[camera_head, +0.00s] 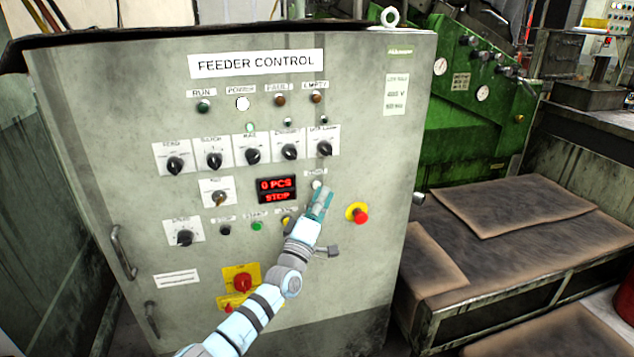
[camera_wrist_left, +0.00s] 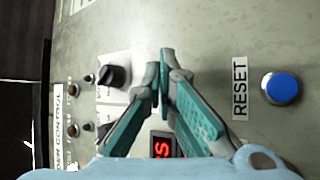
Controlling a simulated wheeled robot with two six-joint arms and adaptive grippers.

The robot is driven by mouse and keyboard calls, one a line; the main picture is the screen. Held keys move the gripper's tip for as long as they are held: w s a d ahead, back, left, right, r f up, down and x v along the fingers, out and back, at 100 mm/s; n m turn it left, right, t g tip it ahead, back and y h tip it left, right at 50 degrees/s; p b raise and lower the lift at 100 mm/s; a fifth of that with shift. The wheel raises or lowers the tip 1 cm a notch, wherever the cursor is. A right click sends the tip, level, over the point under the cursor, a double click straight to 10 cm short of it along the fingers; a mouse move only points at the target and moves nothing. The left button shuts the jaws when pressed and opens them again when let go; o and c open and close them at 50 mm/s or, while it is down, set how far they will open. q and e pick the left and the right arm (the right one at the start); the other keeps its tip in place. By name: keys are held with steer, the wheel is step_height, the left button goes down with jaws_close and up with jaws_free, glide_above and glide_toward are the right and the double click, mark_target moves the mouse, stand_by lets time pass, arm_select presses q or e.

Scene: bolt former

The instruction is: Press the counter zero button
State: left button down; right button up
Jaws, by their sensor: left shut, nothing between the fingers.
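The grey feeder control panel (camera_head: 120,120) stands upright in front of me. A small pale round button (camera_head: 316,185) shows under a label too small to read, right of the red display (camera_head: 276,190), which reads 0 PCS and STOP. My left gripper (camera_head: 322,194) is shut and empty, its fingertips at or just beside this button; I cannot tell whether they touch. In the left wrist view the shut fingertips (camera_wrist_left: 164,55) point at the panel and hide that spot. The display (camera_wrist_left: 164,147) shows partly behind the fingers there. My right gripper is not in view.
A blue button (camera_wrist_left: 280,88) labelled RESET lies to the right in the left wrist view. A red emergency stop knob (camera_head: 357,213) is right of my gripper. Dark selector knobs (camera_head: 290,151) are above. A green machine (camera_head: 465,100) stands behind at the right.

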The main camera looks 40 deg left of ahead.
arm_select(q)
steer(key=shift+d, duration=0.1)
steer(key=s+d+p, duration=0.1)
steer(key=d+p, duration=0.1)
steer(key=s+d+p, duration=0.2)
stand_by(0.6)
stand_by(0.6)
